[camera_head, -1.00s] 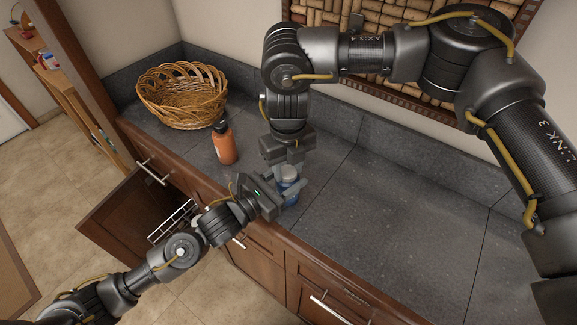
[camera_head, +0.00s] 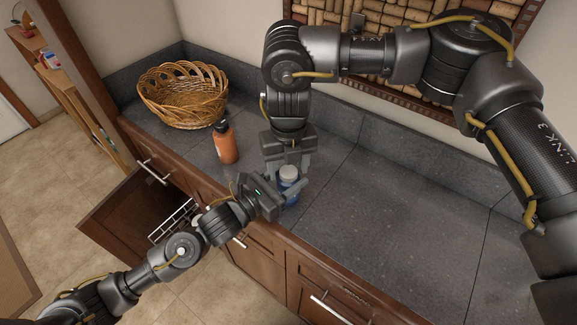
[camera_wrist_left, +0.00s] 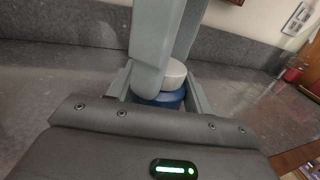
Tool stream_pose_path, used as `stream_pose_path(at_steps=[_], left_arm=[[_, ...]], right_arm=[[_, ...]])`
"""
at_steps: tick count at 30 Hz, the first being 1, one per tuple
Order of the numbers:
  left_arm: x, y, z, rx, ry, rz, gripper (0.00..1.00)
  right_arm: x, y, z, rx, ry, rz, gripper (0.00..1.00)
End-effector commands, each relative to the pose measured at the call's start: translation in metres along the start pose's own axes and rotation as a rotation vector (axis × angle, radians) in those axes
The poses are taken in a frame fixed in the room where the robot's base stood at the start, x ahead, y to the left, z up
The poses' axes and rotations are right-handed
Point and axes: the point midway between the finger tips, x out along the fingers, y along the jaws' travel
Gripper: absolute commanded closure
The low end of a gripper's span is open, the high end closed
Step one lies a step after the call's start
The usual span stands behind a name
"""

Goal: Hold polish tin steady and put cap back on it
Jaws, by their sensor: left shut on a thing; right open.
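The polish tin (camera_head: 290,190) is a small blue container near the counter's front edge, standing about upright. It also shows in the left wrist view (camera_wrist_left: 160,99). A pale grey-white cap (camera_head: 289,172) sits on its top, and shows in the left wrist view (camera_wrist_left: 174,74); I cannot tell how firmly it is seated. My left gripper (camera_head: 287,194) is shut on the tin from the side. My right gripper (camera_head: 289,166) points down from above, open, with its fingers (camera_wrist_left: 158,45) around or just beside the cap. The fingers partly hide tin and cap.
An orange bottle with a black top (camera_head: 224,143) stands left on the dark counter (camera_head: 400,220). A wicker basket (camera_head: 180,97) is at the back left. A drawer (camera_head: 125,210) is open below. The counter to the right is clear.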

Motion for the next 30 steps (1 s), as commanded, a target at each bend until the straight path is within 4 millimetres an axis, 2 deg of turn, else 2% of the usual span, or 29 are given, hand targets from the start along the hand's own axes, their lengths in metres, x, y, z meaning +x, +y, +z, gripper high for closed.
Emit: stream_pose_path(at_steps=[9, 20, 24, 27, 30], left_arm=[[-0.001, 0.000, -0.004, 0.000, 0.009, 0.000, 1.00], [-0.001, 0.000, -0.004, 0.000, 0.009, 0.001, 1.00], [-0.001, 0.000, -0.004, 0.000, 0.009, 0.001, 1.00], [-0.001, 0.000, -0.004, 0.000, 0.009, 0.001, 1.00], [-0.001, 0.000, -0.004, 0.000, 0.009, 0.001, 1.00]], right_arm=[[-0.037, 0.000, 0.001, 0.000, -0.003, -0.001, 0.41], [-0.043, 0.000, 0.001, 0.000, -0.003, -0.001, 0.43], [-0.062, -0.007, 0.010, -0.003, -0.053, -0.035, 0.43], [-0.077, -0.012, 0.015, -0.046, -0.080, -0.061, 0.43], [-0.083, -0.011, 0.011, -0.149, -0.061, -0.055, 0.43]])
